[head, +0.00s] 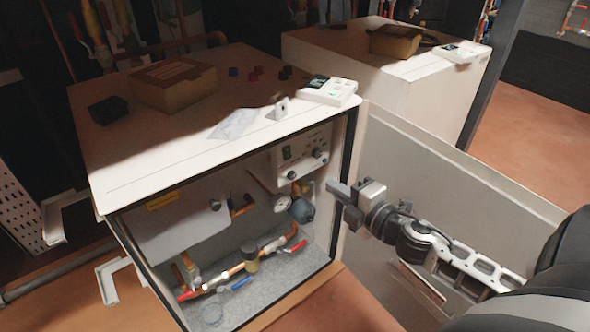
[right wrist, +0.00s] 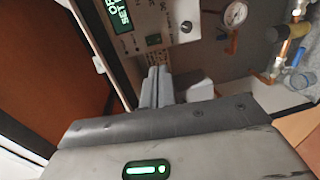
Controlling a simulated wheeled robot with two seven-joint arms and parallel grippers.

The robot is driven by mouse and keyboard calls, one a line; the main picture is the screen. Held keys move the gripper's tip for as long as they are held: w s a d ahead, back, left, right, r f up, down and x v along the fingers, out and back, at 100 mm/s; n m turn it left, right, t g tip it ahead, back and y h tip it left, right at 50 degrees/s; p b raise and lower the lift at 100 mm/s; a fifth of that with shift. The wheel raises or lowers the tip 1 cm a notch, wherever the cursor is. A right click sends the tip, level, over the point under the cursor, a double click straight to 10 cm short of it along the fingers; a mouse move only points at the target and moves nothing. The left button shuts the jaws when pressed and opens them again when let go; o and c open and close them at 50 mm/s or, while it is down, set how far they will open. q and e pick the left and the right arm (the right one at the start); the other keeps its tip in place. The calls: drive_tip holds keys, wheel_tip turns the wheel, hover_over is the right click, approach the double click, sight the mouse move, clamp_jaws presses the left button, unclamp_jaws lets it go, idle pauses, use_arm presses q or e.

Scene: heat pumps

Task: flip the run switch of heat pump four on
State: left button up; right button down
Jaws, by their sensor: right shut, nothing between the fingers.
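The open heat pump cabinet (head: 225,125) stands in the middle of the head view; no number on it is readable. Its control panel (head: 304,150) sits inside at the upper right, with a small display and dark round knobs. In the right wrist view the panel (right wrist: 165,20) carries a lit green display (right wrist: 120,18) and a round knob (right wrist: 187,27). I cannot tell which part is the run switch. My right gripper (head: 336,188) is shut and empty at the cabinet opening, just right of and below the panel. Its fingers (right wrist: 156,78) point toward the panel; contact is unclear. My left gripper is not in view.
The open door (head: 450,165) stands to the right, behind my right arm. Inside are a gauge (head: 282,203), pipes and a red-handled valve (head: 290,247). A cardboard box (head: 174,84) and a white controller (head: 328,92) lie on top. A second cabinet (head: 400,85) stands behind.

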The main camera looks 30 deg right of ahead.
drive_tip(key=shift+r, duration=0.1)
approach(288, 158)
drive_tip(key=w, duration=0.2)
drive_tip(key=w+b, duration=0.1)
drive_tip(key=w, duration=0.2)
drive_tip(key=shift+w+a+f, duration=0.1)
drive_tip(key=shift+w+f, duration=0.05)
drive_tip(key=shift+f, duration=0.1)
drive_tip(key=shift+w+f, duration=0.1)
drive_tip(key=shift+w, duration=0.3)
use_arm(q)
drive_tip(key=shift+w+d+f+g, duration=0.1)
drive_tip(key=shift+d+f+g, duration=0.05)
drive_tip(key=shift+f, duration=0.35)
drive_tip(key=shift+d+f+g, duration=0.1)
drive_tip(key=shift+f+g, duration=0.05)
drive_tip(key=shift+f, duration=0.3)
use_arm(e)
drive_tip(key=shift+w+a, duration=0.1)
drive_tip(key=shift+w, duration=0.25)
